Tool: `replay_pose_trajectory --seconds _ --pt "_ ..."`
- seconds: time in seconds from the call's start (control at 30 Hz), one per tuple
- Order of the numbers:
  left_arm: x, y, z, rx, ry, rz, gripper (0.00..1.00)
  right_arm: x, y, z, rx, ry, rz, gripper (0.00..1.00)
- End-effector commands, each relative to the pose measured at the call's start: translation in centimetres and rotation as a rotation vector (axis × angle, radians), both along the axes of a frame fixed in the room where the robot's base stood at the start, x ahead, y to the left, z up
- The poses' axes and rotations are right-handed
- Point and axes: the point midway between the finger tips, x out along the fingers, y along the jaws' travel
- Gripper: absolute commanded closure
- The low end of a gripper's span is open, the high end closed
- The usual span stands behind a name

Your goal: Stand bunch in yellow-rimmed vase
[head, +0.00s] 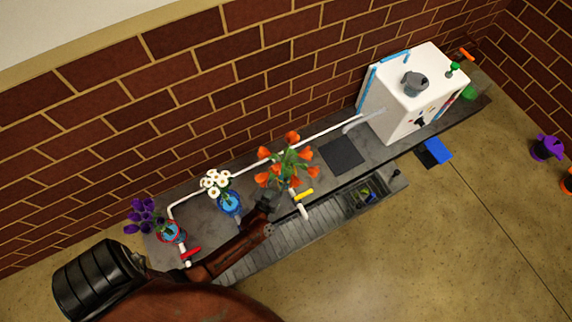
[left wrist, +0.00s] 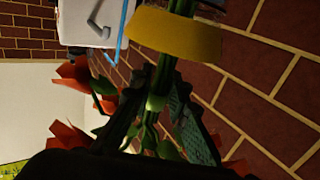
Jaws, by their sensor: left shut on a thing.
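The bunch (head: 300,158) has orange-red flowers with green leaves and shows above the counter's middle in the head view. In the left wrist view its green stems (left wrist: 166,72) run between my gripper's fingers. My left gripper (head: 274,192) is shut on the stems, just below the flowers in the head view; it also shows in the left wrist view (left wrist: 158,105). A wide yellow piece (left wrist: 175,38) crosses in front of the stems; I cannot tell whether it is a vase rim. No yellow-rimmed vase is clear in the head view. My right gripper is not in view.
A blue vase (head: 230,203) with white flowers and a red-rimmed vase (head: 170,233) with purple flowers stand left on the counter. A yellow-handled tap (head: 303,196) is close to my gripper's right. Right are a dark mat (head: 341,154), a sink (head: 367,195) and a white cabinet (head: 412,92).

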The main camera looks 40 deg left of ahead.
Motion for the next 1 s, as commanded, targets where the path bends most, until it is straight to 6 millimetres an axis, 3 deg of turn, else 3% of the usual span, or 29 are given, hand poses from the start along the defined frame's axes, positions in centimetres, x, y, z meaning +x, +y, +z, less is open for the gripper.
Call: replay_pose_trajectory --seconds 0.97,1.0 --pt "0.05 -0.02 -0.76 0.0 -0.002 0.0 1.0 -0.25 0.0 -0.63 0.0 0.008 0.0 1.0" --pt "0.05 -0.02 -0.76 0.0 -0.002 0.0 0.82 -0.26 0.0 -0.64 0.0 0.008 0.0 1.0"
